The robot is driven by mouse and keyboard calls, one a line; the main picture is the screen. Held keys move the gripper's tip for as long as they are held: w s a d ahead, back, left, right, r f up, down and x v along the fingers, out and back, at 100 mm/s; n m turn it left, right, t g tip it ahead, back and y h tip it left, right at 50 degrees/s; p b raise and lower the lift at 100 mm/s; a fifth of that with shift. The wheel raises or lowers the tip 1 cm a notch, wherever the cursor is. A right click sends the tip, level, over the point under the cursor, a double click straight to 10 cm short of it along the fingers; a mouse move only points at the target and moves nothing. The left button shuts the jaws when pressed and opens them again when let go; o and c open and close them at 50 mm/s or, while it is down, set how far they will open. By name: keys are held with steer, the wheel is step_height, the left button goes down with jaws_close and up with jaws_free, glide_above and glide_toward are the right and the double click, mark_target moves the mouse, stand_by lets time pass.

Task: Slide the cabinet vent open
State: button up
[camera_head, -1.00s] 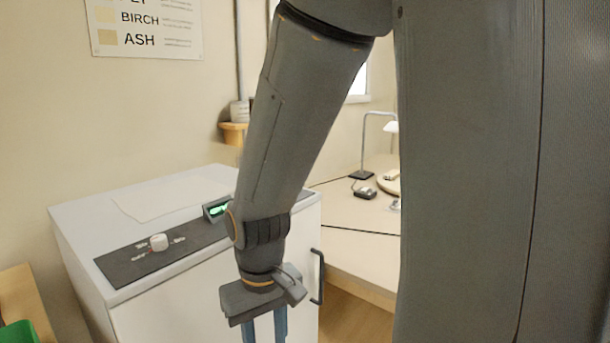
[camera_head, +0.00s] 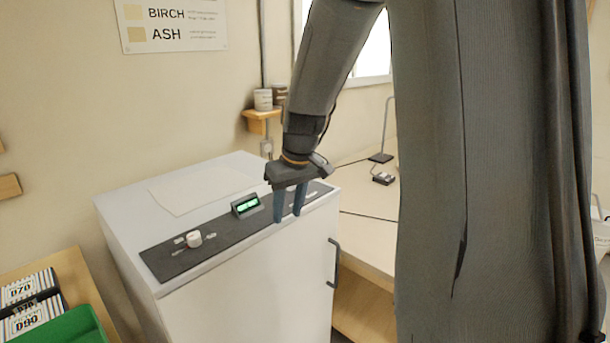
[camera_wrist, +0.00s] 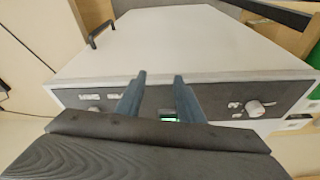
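The white cabinet (camera_head: 255,265) has a dark control strip (camera_head: 180,262) along its front top edge. My gripper (camera_head: 288,217) points down in front of the strip's right part, its two blue fingers apart with nothing between them. In the wrist view my gripper (camera_wrist: 159,77) shows both fingers spread, with the strip behind them. A small light part with labels (camera_wrist: 92,108) shows on the strip left of the fingers; I cannot tell whether it is the vent slide. In the head view, labels (camera_head: 303,198) show just right of the fingers.
A white knob (camera_head: 194,239) and a green-lit display (camera_head: 246,204) are on the strip. A dark door handle (camera_head: 334,262) stands out at the cabinet's right. A paper sheet (camera_head: 203,190) lies on top. A green bin (camera_head: 70,328) is at lower left, a bench (camera_head: 368,220) at right.

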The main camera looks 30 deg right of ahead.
steer(key=w+d+r+n+t+y, duration=0.1)
steer(key=w+d+r, duration=0.2)
steer(key=w+d, duration=0.35)
steer(key=w+d+r+n, duration=0.1)
steer(key=w+d+r, duration=0.35)
steer(key=d, duration=0.25)
steer(key=shift+w+p+x, duration=0.2)
steer(key=shift+p+x, duration=0.4)
steer(key=shift+x, duration=1.55)
steer(key=shift+w+p+x, duration=0.2)
steer(key=shift+p+x, duration=0.35)
steer(key=shift+x, duration=1.6)
steer(key=shift+r, duration=0.15)
jaws_close()
